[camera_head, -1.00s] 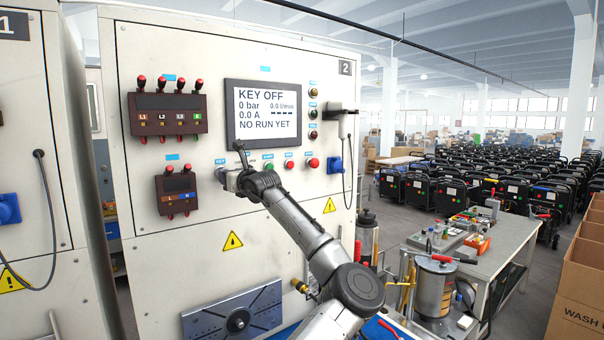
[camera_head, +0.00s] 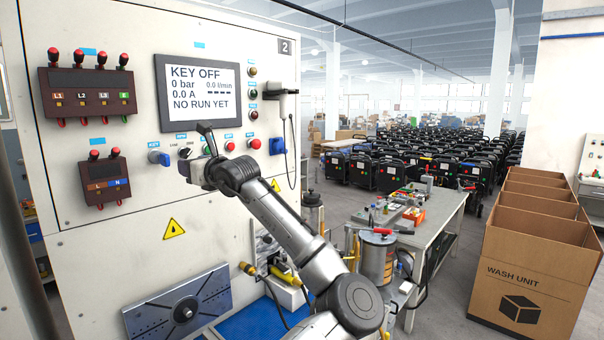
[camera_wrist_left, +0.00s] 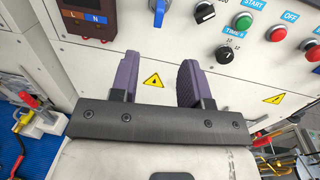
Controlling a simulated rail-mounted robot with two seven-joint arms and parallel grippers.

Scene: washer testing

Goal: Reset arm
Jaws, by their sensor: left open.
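The test panel (camera_head: 110,215) fills the left of the head view. Its screen (camera_head: 200,90) reads KEY OFF, 0 bar, 0.0 A, NO RUN YET. A blue key switch (camera_head: 158,157) sits below the screen; its handle shows at the top edge of the left wrist view (camera_wrist_left: 158,8). My left gripper (camera_head: 207,138) is in front of the panel's control row, right of the key switch and apart from it. In the left wrist view the two purple fingers of my left gripper (camera_wrist_left: 160,75) are spread with nothing between them. My right gripper is not in view.
Red-knobbed terminal boxes (camera_head: 88,90) stick out at the panel's left. A black selector (camera_wrist_left: 205,12), green button (camera_wrist_left: 243,22) and timer knob (camera_wrist_left: 226,55) are close to the gripper. A workbench (camera_head: 435,215) and cardboard boxes (camera_head: 530,265) stand to the right.

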